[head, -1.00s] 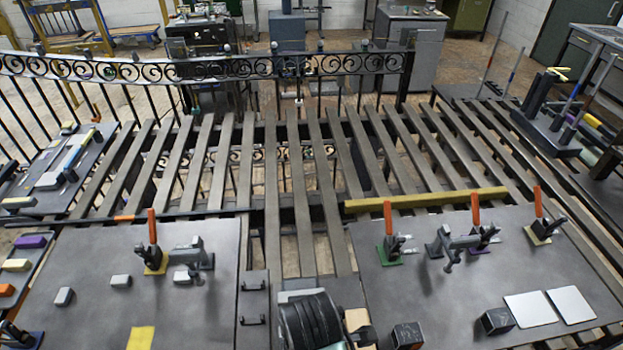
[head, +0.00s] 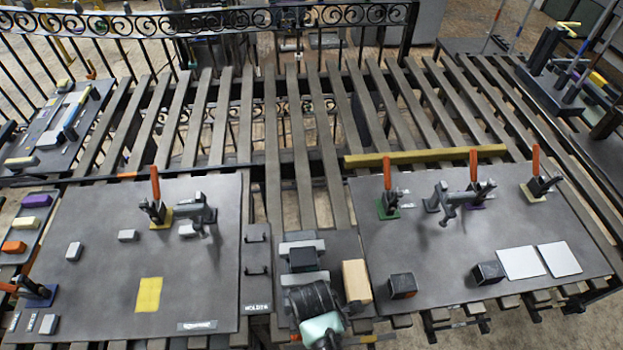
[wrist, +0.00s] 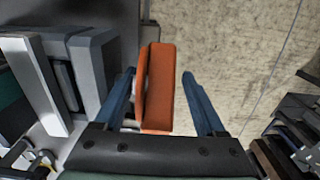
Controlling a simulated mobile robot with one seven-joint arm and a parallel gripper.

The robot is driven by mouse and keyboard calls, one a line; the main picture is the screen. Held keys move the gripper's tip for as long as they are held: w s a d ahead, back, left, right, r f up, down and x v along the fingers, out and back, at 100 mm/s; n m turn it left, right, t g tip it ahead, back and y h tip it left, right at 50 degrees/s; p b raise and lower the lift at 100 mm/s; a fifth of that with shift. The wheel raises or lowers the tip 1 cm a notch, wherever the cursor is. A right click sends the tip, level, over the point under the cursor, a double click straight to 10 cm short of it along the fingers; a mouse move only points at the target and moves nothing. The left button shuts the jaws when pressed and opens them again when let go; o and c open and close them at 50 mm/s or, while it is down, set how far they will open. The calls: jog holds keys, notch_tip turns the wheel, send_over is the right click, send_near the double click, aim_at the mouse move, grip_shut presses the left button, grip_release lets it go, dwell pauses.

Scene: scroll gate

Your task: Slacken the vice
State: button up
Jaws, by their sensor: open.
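The vice (head: 302,246), with light grey jaws around a dark block (head: 304,259), stands at the front centre of the bench in the head view. Its grey body appears to be at the left of the wrist view (wrist: 95,65). An orange handle (wrist: 157,85) stands between the blue fingers of my gripper (wrist: 159,76) in the wrist view. The fingers are apart, with a clear gap on the right and the left finger close to the handle. I cannot tell whether it touches. My arm hides the fingers and the vice's near side in the head view.
A tan block (head: 356,281) stands right of the vice. Dark plates lie left (head: 105,255) and right (head: 445,250), carrying orange-handled toggle clamps (head: 155,205) and small blocks. A scrolled black gate (head: 230,18) stands behind the slats. Floor shows below the handle.

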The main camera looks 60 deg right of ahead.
grip_shut()
dwell(0.4)
jog(key=g+h+p, duration=0.1)
jog(key=g+h, duration=0.1)
jog(key=shift+w+a+g, duration=0.1)
jog(key=shift+g, duration=0.2)
jog(key=g+h, duration=0.1)
jog(key=g+h+b, duration=0.1)
jog(key=g+h, duration=0.1)
jog(key=shift+f+g+b, duration=0.25)
jog(key=shift+g+b, duration=0.05)
jog(key=shift+b, duration=0.05)
jog(key=g+h+b, duration=0.2)
jog(key=b, duration=0.2)
jog(key=shift+f+g+h, duration=0.15)
jog(key=shift+g+h, duration=0.15)
jog(key=shift+r+g+h+b, duration=0.25)
jog(key=shift+g+h+b, duration=0.75)
jog(key=shift+g+b, duration=0.35)
jog(key=shift+f+g+h+b, duration=0.1)
jog(key=shift+g+h+b, duration=0.25)
jog(key=shift+b, duration=0.4)
